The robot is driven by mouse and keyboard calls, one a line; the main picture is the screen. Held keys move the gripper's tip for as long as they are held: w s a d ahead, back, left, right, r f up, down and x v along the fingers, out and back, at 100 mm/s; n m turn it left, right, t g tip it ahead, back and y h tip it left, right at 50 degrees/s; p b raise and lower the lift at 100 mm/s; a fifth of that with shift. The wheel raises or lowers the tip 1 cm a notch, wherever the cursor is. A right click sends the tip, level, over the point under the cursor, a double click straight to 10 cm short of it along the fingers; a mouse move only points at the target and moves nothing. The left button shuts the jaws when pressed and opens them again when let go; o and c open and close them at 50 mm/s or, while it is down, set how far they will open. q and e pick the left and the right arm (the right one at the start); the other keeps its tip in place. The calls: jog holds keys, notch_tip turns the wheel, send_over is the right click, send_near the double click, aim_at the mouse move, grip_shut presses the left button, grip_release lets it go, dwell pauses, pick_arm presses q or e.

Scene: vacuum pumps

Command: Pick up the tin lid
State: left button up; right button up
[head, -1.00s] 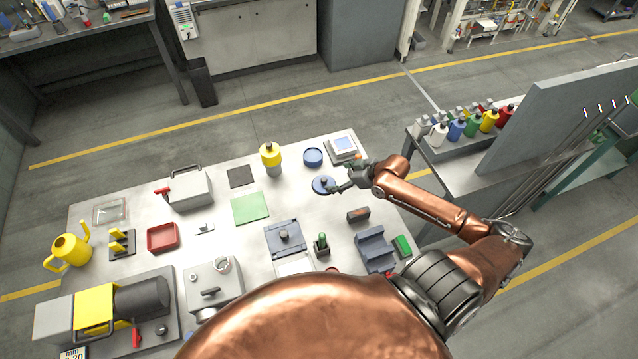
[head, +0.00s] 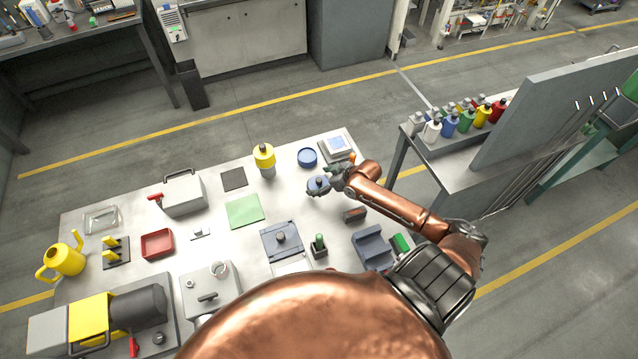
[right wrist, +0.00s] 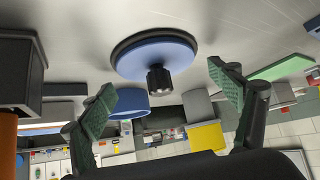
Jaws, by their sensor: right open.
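The tin lid is a blue disc (head: 315,189) with a dark rim and a dark knob, lying on the table near its right end. My right gripper (head: 329,178) is at the lid's right side and partly covers it in the head view. In the right wrist view the lid (right wrist: 152,55) shows beyond the fingertips, with its knob pointing toward the gap. The right gripper (right wrist: 163,97) is open there, its green-padded fingers on either side and nothing between them. The blue round tin (head: 307,157) stands just behind the lid. My left gripper is not in view.
A scale-like device (head: 336,147) stands close behind the right gripper. A yellow-topped bottle (head: 264,158) stands left of the tin. A dark block with an orange top (head: 355,214) lies nearer to me. Bare table lies left of the lid.

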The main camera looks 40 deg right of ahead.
jog(key=c, duration=1.3)
jog(key=shift+o, duration=0.2)
jog(key=shift+r, duration=0.1)
